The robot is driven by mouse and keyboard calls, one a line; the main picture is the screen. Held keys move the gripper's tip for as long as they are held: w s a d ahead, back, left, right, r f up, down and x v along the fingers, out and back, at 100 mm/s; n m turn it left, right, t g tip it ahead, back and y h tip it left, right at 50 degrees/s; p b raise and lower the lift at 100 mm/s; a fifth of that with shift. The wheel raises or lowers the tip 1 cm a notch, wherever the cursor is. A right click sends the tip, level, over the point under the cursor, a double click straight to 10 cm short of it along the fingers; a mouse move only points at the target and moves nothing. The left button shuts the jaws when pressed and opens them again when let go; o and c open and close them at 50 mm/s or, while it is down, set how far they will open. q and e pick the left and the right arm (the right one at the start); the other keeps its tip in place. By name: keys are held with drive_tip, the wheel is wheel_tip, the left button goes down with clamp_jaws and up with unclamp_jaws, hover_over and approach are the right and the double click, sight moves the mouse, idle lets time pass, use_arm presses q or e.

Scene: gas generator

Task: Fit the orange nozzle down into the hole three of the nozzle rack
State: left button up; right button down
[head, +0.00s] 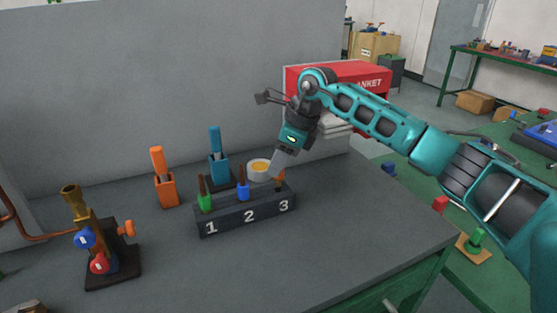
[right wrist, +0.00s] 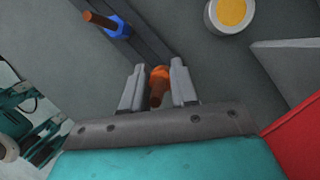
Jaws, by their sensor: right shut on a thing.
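The dark nozzle rack (head: 247,218) stands on the grey table, with holes marked 1, 2 and 3. The orange nozzle (head: 279,183) is upright at hole three, at the rack's right end; how deep it sits I cannot tell. My right gripper (head: 278,169) reaches down from above and is shut on it. In the right wrist view the orange nozzle (right wrist: 158,82) shows between the two fingers. A green nozzle (head: 204,199) stands in hole one and a blue nozzle (head: 243,188) in hole two. My left gripper is not in view.
A white round container with yellow contents (head: 259,168) stands just behind the rack. A torch stand (head: 112,262) is at the left. A red box (head: 350,78) is behind my right arm. The table's front right is clear.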

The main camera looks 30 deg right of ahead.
drive_tip(key=shift+f+b, duration=0.95)
drive_tip(key=shift+f, duration=0.6)
drive_tip(key=c, duration=0.8)
unclamp_jaws()
drive_tip(key=v, duration=1.3)
drive_tip(key=shift+f, duration=0.1)
